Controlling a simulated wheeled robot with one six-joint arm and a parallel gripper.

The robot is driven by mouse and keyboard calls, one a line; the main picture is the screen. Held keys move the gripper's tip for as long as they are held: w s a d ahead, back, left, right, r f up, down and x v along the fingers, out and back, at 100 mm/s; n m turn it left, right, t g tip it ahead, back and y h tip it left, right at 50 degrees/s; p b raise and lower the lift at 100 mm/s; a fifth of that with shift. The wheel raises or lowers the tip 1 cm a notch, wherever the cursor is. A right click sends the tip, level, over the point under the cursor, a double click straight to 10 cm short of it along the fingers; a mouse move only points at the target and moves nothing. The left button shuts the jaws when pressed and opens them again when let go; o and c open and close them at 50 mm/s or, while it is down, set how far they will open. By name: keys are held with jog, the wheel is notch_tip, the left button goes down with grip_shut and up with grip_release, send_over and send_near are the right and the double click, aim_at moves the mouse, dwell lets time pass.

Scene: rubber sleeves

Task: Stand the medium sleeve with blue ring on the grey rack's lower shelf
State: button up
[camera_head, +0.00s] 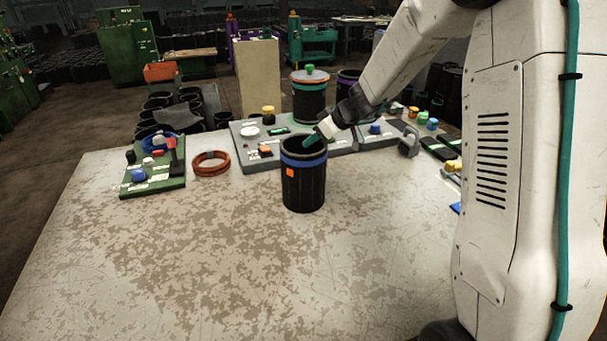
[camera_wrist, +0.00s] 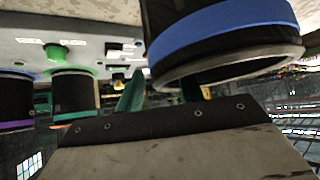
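The black sleeve with a blue ring (camera_head: 304,185) stands upright on the worn table, near its middle. It has a small orange patch on its side. It also shows large at the top of the wrist view (camera_wrist: 222,32), with its open rim towards me. My gripper (camera_head: 315,139) reaches down from the right to the sleeve's mouth. In the wrist view, one teal finger of my gripper (camera_wrist: 160,92) is outside the sleeve and the other is partly hidden at its rim. The fingers are apart, with a gap beside the wall. I cannot make out a shelved grey rack.
Behind the sleeve lies a grey panel (camera_head: 244,150) with knobs. Sleeves with teal (camera_head: 309,103) and purple (camera_head: 348,82) rings stand behind. A red-brown coil (camera_head: 211,164) and a green board (camera_head: 153,185) lie left. The table front is clear.

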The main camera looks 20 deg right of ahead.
grip_shut()
jog(key=shift+r, duration=0.1)
dwell(1.3)
